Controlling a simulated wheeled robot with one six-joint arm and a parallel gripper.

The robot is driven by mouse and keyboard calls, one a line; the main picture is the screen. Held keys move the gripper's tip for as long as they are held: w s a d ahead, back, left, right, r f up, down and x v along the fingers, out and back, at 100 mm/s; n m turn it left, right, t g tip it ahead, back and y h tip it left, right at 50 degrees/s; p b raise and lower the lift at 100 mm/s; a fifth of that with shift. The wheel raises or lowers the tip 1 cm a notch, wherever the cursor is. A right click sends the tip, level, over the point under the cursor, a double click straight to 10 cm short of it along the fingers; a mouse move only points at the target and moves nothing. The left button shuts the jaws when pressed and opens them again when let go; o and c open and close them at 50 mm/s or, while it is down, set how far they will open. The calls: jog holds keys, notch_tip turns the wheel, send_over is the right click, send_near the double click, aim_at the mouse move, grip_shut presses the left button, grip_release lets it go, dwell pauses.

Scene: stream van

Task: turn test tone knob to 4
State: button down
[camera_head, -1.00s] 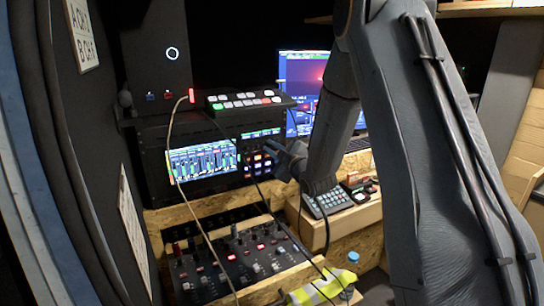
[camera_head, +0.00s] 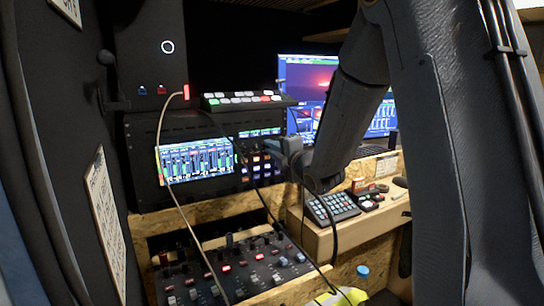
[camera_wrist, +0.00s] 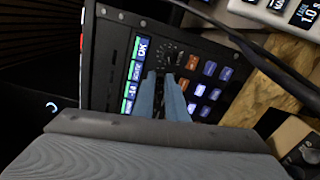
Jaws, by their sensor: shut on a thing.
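The black rack unit (camera_head: 200,190) carries a lit screen, small displays and lit buttons. In the wrist view its panel (camera_wrist: 105,70) is tilted, with a green and white display strip and a dial with pale scale marks (camera_wrist: 172,52). My gripper (camera_wrist: 161,77) has its two blue-grey fingers at the panel beside this dial, between the strip and the orange and blue buttons. The fingers are shut on a small knob, mostly hidden between the tips. Its pointer and the scale numbers cannot be read. In the head view my gripper (camera_head: 278,146) is at the rack's right part.
A switcher (camera_head: 243,98) with lit buttons sits on top of the rack. A mixer (camera_head: 235,265) lies below, a keypad (camera_head: 333,207) on the wooden ledge to the right. A monitor (camera_head: 305,90) stands behind. Cables hang across the rack front.

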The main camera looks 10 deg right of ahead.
jog(key=shift+n+b, duration=0.4)
jog(key=c, duration=2)
grip_release()
jog(key=shift+c, duration=0.2)
jog(key=shift+s, duration=0.1)
jog(key=b+v, duration=0.1)
jog(key=v, duration=0.6)
jog(key=shift+s, duration=0.3)
